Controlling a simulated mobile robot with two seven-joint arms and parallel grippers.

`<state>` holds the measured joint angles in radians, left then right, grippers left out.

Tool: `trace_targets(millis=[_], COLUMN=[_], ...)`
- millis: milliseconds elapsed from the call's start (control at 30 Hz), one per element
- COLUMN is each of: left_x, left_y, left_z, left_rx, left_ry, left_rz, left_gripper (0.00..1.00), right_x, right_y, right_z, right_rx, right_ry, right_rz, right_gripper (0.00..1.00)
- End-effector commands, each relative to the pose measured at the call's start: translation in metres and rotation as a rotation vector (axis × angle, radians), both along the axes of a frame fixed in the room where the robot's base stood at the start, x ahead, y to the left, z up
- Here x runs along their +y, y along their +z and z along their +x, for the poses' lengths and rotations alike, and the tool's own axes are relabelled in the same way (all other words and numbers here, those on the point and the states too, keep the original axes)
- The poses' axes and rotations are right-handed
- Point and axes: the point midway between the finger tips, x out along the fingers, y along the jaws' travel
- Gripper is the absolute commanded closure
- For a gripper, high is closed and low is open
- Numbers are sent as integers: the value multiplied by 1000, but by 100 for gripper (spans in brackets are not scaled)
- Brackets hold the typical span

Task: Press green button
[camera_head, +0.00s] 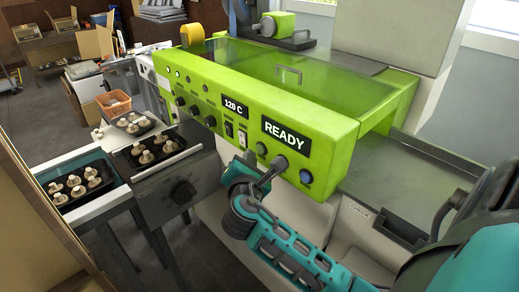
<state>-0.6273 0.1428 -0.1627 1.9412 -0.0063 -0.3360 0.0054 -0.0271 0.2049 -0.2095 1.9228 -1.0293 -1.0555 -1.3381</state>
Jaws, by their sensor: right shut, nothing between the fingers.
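The lime-green machine panel (330,142) faces me, with a "120 C" display (235,106) and a "READY" display (284,136). Below "READY" is a row of round controls: a grey one (262,148) on the left, one in the middle at my fingertips, and a blue one (305,177) on the right. My right gripper (277,167) is shut and empty, its tips at the middle control, covering much of it. I cannot tell that control's colour or whether the tips touch it. No control clearly shows as green. My left gripper is not in view.
Dark trays of mushrooms (112,183) sit on a conveyor at left. An orange basket (115,108) stands behind. A grey steel outfeed surface (385,185) lies right of the panel. A yellow tape roll (192,33) sits on the machine's back left corner.

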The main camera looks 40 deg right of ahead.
Motion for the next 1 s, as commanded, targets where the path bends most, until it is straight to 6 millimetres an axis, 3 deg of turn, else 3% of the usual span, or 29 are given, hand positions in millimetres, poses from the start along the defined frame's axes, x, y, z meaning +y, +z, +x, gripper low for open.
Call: trace_targets(millis=[1000], left_x=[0], left_y=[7], left_z=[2], left_rx=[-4], left_ry=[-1], left_rz=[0], left_gripper=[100], right_x=[-5], right_y=[2], right_z=[0], right_rx=[1], right_ry=[-1], right_rz=[-2], right_gripper=[100])
